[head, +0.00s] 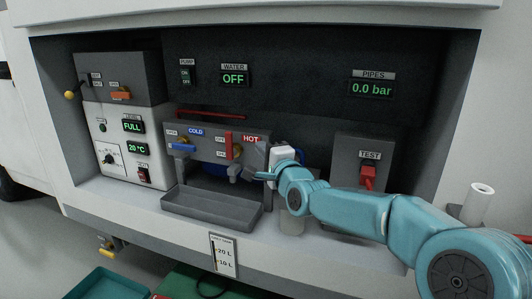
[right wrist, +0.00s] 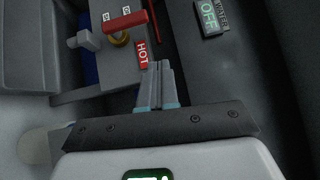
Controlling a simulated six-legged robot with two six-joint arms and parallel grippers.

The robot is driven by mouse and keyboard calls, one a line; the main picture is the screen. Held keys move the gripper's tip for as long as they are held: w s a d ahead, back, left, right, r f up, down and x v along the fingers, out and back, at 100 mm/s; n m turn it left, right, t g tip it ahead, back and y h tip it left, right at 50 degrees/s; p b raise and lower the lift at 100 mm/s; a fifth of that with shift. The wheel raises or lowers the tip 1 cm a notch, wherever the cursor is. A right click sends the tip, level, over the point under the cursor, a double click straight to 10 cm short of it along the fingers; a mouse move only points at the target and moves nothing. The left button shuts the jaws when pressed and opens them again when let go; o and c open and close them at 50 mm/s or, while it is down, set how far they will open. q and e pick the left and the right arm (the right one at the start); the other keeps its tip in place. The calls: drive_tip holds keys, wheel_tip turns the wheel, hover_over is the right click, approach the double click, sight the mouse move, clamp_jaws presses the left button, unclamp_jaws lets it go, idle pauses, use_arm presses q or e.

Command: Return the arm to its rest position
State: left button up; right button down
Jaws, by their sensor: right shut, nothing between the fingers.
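My right arm reaches in from the right in the head view, its teal links crossing in front of the service bay. Its gripper (head: 262,176) is by the right end of the grey tap block (head: 212,146), just below the HOT label. In the right wrist view the two fingers (right wrist: 158,82) are together and empty, pointing toward the HOT label (right wrist: 142,54). The red hot lever (head: 229,143) stands upright in the head view, and it also shows in the right wrist view (right wrist: 126,22). I cannot tell whether the fingers touch the block. My left gripper is not in view.
A grey drip tray (head: 212,206) sits below the taps. The white heater panel (head: 126,150) is at left. The TEST box (head: 357,160) with a red switch is behind my arm. A white pipe (head: 478,203) stands at right. Displays read OFF and 0.0 bar.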

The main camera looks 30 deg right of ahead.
drive_tip(key=shift+s, duration=0.3)
drive_tip(key=shift+d, duration=0.1)
